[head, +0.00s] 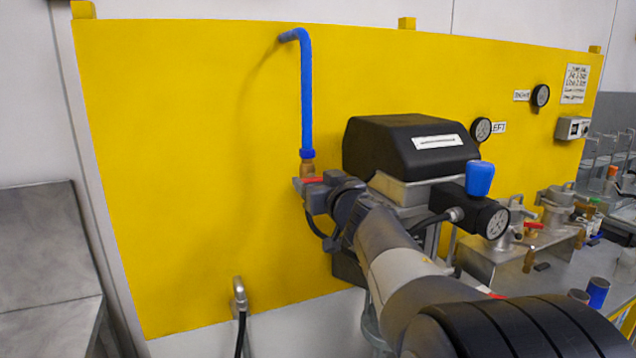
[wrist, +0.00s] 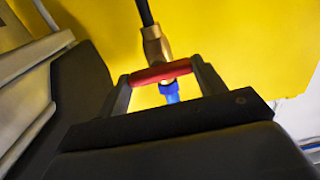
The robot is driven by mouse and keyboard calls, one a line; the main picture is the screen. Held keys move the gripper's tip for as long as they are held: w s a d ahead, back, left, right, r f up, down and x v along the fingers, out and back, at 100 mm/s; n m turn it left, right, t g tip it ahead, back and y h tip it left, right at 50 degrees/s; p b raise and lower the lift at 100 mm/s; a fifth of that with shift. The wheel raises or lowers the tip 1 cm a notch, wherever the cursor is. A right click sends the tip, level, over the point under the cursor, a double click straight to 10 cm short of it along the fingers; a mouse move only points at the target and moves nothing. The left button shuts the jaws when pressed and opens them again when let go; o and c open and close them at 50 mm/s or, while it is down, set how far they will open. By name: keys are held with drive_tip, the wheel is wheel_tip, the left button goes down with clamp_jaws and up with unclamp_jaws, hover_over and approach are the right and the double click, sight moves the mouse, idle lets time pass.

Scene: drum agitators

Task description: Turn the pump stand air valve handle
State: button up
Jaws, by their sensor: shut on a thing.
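The air valve's red handle (head: 314,180) shows in the head view just below a brass fitting (head: 307,168) under the blue air pipe (head: 306,95). In the wrist view the red handle (wrist: 161,72) lies across between the two fingers of my gripper (wrist: 162,78), one finger at each end. My gripper is shut on the handle; it also shows in the head view (head: 312,190). The brass valve body (wrist: 155,45) is just behind the handle in the wrist view, with a blue piece (wrist: 170,92) on its other side. My gripper partly hides the valve.
A black-topped pump unit (head: 412,148) stands just right of my gripper. A blue-knobbed regulator (head: 480,178) with a gauge is in front of it. The yellow panel (head: 190,180) is close behind the valve. The space left of the pipe is clear.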

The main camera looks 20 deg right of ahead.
drive_tip(key=shift+n, duration=0.4)
drive_tip(key=shift+a+f+n+b, duration=0.15)
drive_tip(key=shift+n+b, duration=0.1)
drive_tip(key=shift+n, duration=4)
drive_tip(key=shift+f+n+b, duration=0.1)
drive_tip(key=shift+n+b, duration=0.15)
drive_tip(key=shift+n, duration=4)
drive_tip(key=o, duration=1)
drive_tip(key=shift+r, duration=0.1)
drive_tip(key=shift+s, duration=0.1)
drive_tip(key=s, duration=1)
drive_tip(key=shift+s, duration=0.35)
